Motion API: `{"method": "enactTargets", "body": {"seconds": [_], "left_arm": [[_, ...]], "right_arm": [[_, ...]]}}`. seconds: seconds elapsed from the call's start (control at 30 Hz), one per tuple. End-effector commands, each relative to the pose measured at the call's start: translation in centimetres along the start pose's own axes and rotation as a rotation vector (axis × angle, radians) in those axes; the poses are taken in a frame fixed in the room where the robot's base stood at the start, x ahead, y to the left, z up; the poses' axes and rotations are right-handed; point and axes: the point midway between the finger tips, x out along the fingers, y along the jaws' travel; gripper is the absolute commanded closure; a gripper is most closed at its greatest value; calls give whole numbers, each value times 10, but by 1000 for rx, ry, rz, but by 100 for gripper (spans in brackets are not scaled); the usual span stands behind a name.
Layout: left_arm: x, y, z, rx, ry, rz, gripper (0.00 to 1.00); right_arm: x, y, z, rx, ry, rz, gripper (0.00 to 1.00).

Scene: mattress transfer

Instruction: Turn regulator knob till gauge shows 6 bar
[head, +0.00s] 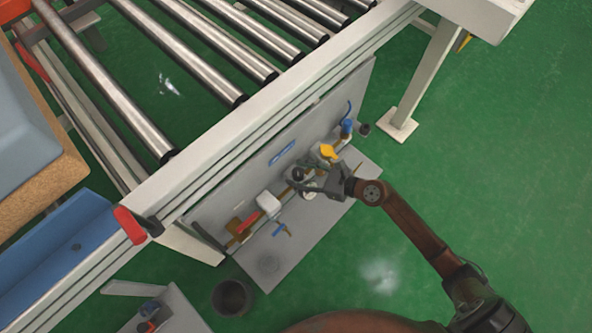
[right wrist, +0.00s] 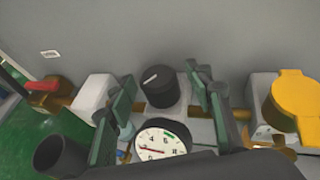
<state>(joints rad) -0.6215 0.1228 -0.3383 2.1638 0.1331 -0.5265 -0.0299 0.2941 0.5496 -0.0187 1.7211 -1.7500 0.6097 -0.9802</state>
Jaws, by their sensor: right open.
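The black regulator knob (right wrist: 158,86) has a white mark on top and stands upright on a grey regulator body in the right wrist view. It shows small and dark in the head view (head: 297,174). My right gripper (right wrist: 168,100) is open, with one finger on each side of the knob and gaps visible between. In the head view my right gripper (head: 312,183) reaches the panel from the right. The round white gauge (right wrist: 163,140) is in front of the knob, its lower part hidden by my gripper. A red needle points left; its exact reading is too small to tell.
A yellow cap (right wrist: 296,100) stands close right of my right gripper. A red-handled valve (right wrist: 43,86) and white block (right wrist: 92,97) are to the left. The grey back panel (head: 345,95) rises behind, under the roller conveyor (head: 190,40). Green floor is free at right.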

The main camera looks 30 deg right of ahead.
Motion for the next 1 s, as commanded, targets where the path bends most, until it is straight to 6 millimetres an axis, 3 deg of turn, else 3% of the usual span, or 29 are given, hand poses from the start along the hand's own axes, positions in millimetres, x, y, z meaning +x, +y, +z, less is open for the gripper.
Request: {"method": "enactTargets", "body": {"seconds": [0.37, 1.0], "left_arm": [[2, -2, 1, 6, 15, -2, 100], [2, -2, 1, 6, 14, -2, 100]], "right_arm": [[6, 0, 1, 1, 0, -1, 53], [6, -1, 0, 1, 0, -2, 95]]}}
